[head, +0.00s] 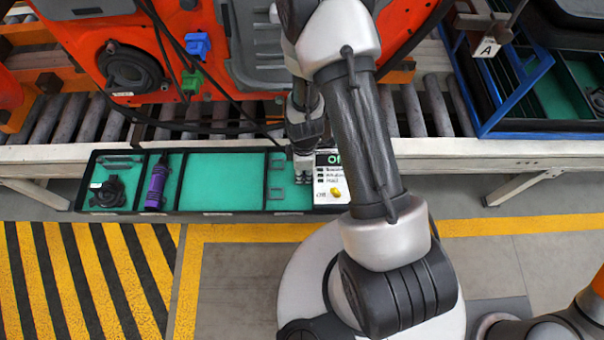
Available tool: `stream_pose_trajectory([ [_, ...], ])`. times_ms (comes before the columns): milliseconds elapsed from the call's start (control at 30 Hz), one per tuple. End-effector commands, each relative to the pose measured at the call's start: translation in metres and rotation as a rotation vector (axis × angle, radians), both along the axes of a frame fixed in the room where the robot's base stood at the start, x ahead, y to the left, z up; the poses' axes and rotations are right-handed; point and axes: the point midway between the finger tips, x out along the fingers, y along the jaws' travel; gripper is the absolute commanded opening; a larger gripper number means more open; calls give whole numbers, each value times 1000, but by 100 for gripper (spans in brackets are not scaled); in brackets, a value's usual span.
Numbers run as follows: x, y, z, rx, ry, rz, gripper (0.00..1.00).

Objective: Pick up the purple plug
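The purple plug (154,198) lies in a narrow compartment of the black-rimmed tray (228,214) with green lining, towards its left end. It has a purple lower end and a dark upper body, and points roughly along the compartment. My gripper (304,178) points down at the tray's right part, beside the white panel. It is well to the right of the plug and apart from it. It is small and dark here, so whether its fingers are open or shut is unclear.
A white panel (322,186) with a yellow part (336,193) sits at the tray's right. A black part (107,191) lies in the left compartment. The orange door (75,45) stands behind, with blue (198,44) and green (191,81) connectors and hanging cables. The wide middle compartment is empty.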

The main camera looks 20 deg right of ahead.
Motion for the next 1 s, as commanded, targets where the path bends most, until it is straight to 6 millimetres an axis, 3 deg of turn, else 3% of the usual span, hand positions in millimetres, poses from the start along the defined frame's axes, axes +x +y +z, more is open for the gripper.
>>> stream_pose_trajectory([
  [200,0,0,0,0,0,0,5],
  [567,0,0,6,0,-1,0,4],
  [767,1,0,31,0,-2,0,4],
  [1000,1,0,91,0,-5,0,4],
])
